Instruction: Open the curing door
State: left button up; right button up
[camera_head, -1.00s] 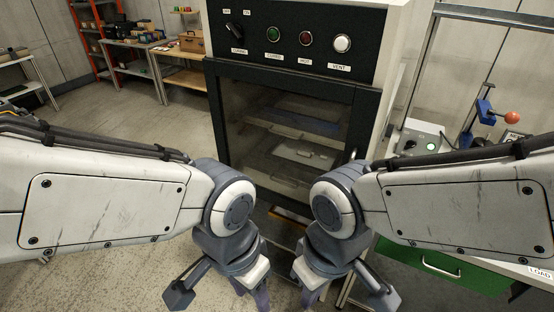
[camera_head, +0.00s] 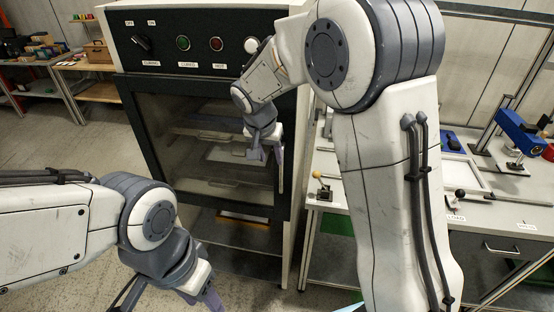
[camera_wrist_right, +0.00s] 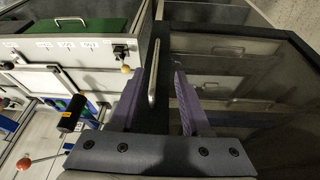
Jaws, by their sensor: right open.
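The curing door (camera_head: 150,135) is a dark-framed glass door on the front of the oven cabinet and looks closed, with racks behind the glass. Its metal bar handle (camera_wrist_right: 153,75) shows in the right wrist view, upright on the door frame. My right gripper (camera_head: 268,155) is open in front of the door's right edge; it also shows in the right wrist view (camera_wrist_right: 156,100), its purple fingers on either side of the handle's line. I cannot tell if they touch it. My left gripper (camera_head: 203,300) is low, partly cut off by the bottom edge.
Above the door, a control panel (camera_head: 200,20) carries a dark switch, a green button, a red button and a white button (camera_head: 251,45). A workbench (camera_head: 325,165) with fixtures stands close on the right. Open floor (camera_head: 60,150) lies to the left.

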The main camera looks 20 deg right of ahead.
jog(key=shift+m, duration=0.8)
jog(key=shift+w+d+f+p, duration=0.5)
jog(key=shift+w+d+f, duration=0.4)
jog(key=shift+f, duration=0.8)
jog(key=shift+w+d+f+p, duration=0.65)
jog(key=shift+w+f, duration=0.4)
jog(key=shift+f, duration=0.6)
jog(key=shift+w+d+f+p, duration=0.4)
jog(key=shift+w+d+f, duration=0.55)
jog(key=shift+f, duration=0.75)
jog(key=shift+a, duration=0.1)
grip_shut()
